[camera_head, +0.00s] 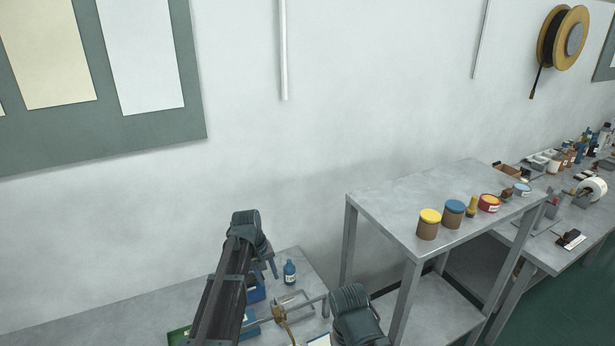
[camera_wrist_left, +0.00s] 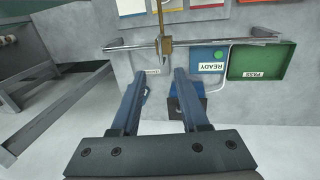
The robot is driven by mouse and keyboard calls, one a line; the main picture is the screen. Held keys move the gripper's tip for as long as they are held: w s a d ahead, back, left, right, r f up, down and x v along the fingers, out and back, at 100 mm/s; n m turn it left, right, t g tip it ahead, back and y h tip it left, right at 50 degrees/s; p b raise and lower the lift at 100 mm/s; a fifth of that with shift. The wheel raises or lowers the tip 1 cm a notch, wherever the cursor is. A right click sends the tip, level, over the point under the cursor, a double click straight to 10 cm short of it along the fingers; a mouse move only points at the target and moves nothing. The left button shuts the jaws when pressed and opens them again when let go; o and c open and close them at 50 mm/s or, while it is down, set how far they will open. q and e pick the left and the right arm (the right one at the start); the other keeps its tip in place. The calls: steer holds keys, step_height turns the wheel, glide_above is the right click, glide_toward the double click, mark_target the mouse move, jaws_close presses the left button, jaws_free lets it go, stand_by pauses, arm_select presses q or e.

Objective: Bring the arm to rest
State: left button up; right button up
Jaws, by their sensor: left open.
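My left gripper (camera_head: 266,270) is over the low grey bench in the head view, with its fingers pointing down near a blue tray (camera_head: 257,292). In the left wrist view the two blue-grey fingers of this gripper (camera_wrist_left: 158,75) stand apart, with nothing held between them. Beyond the fingertips are a blue tray marked READY (camera_wrist_left: 209,67) and a green tray marked PASS (camera_wrist_left: 259,62). My right gripper cannot be made out in either view.
A metal bar (camera_wrist_left: 230,43) with a brass-coloured piece (camera_wrist_left: 166,45) crosses ahead of the fingers. A raised metal table (camera_head: 400,208) to the right carries several jars. The wall stands behind.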

arm_select(q)
steer(key=s+d+f+m+y+b, duration=0.1)
steer(key=s+d+f+m+b, duration=0.2)
steer(key=s, duration=0.5)
steer(key=s+d+f+m+g+y+b, duration=0.1)
steer(key=s+d+f+m+b, duration=0.2)
steer(key=s, duration=0.6)
steer(key=s+d+f+m+y+b, duration=0.1)
steer(key=s+d+f+m+b, duration=0.2)
steer(key=s+d+f+b, duration=0.3)
step_height(320, 180, down, 2)
steer(key=shift+s+d+f+m+b, duration=0.15)
steer(key=shift+s+d+m+b, duration=0.4)
steer(key=shift+s, duration=0.7)
steer(key=shift+a, duration=0.15)
